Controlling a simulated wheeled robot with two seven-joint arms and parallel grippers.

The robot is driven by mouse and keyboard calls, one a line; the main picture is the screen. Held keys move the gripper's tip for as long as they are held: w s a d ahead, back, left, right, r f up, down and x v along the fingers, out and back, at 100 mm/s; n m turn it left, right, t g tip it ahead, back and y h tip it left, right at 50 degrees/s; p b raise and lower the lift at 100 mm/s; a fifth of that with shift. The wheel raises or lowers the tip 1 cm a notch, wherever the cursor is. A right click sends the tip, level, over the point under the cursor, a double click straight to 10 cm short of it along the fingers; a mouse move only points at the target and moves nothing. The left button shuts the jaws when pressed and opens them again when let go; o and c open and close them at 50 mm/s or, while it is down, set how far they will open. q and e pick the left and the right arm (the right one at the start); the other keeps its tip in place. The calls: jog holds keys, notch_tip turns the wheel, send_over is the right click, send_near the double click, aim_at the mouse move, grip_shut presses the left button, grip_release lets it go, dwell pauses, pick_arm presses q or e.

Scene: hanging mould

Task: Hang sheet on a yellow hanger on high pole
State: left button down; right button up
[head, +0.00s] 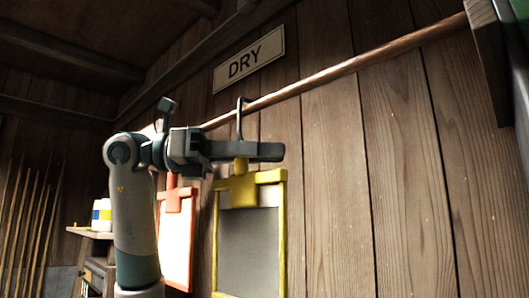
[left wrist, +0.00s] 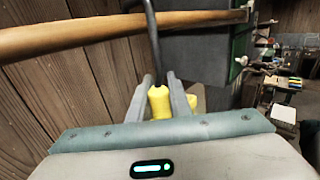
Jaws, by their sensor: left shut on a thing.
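A yellow-framed mould with a grey sheet (head: 248,245) hangs upright below my left gripper (head: 275,152). Its yellow hanger (head: 237,190) has a dark hook (head: 239,115) whose curved top is at the wooden pole (head: 350,66); I cannot tell if it bears on the pole. In the left wrist view the gripper fingers (left wrist: 161,100) are shut on the yellow hanger neck (left wrist: 159,103), and the hook rod (left wrist: 152,40) rises past the pole (left wrist: 110,35). An orange-red framed mould (head: 176,240) with a pale sheet hangs behind and left. My right gripper is not in view.
A "DRY" sign (head: 249,60) is on the plank wall above the pole. A dark wooden bracket (head: 490,60) stands at the pole's right end. The pole right of the hook is clear.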

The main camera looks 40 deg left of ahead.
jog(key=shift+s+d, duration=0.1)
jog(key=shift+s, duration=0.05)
pick_arm(q)
jog(key=c, duration=1.5)
grip_release()
jog(key=shift+c, duration=0.2)
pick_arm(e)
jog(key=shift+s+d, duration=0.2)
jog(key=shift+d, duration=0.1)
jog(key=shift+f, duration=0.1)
pick_arm(q)
jog(key=b+v, duration=0.2)
jog(key=v, duration=1.5)
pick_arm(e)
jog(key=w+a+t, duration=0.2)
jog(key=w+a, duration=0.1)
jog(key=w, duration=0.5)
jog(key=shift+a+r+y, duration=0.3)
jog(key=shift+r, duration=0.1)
